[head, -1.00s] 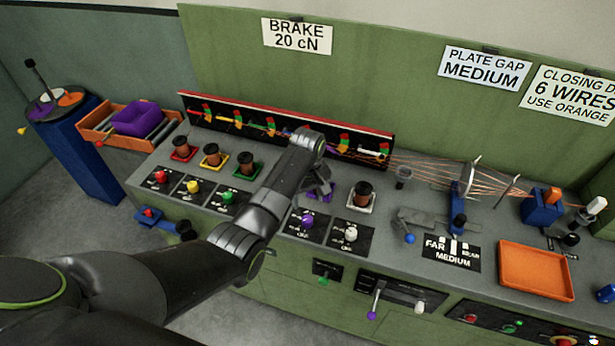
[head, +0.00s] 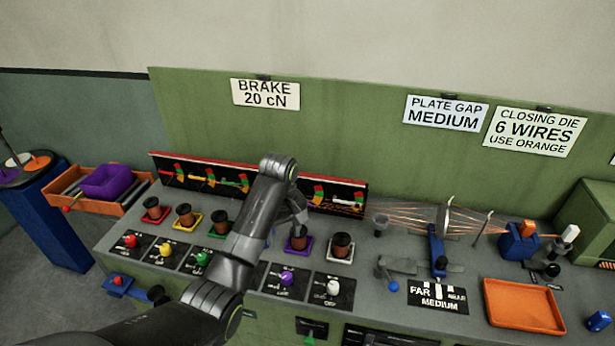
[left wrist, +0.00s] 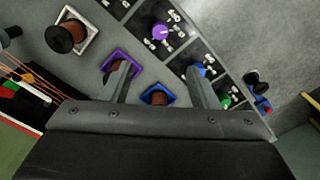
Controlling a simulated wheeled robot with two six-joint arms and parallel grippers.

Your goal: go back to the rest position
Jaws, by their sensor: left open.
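My left arm reaches over the bench in the head view. My left gripper (head: 300,212) is above the bench, just behind the purple-based spool (head: 298,240) in the picture. In the left wrist view the two fingers (left wrist: 160,82) are apart with nothing held between them. The blue-based spool (left wrist: 158,95) shows below, in the gap between the fingers. The purple-based spool also shows there (left wrist: 113,68), partly hidden by one finger. In the head view my arm hides the blue-based spool. My right gripper is in neither view.
Spools on red, yellow and green bases (head: 184,215) stand left of my arm, and a white-based spool (head: 342,247) right. Knob panels (head: 333,288) line the front. Wires run to a blue stand (head: 437,245). An orange tray (head: 523,306) lies at right. A gauge panel (head: 333,192) stands behind.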

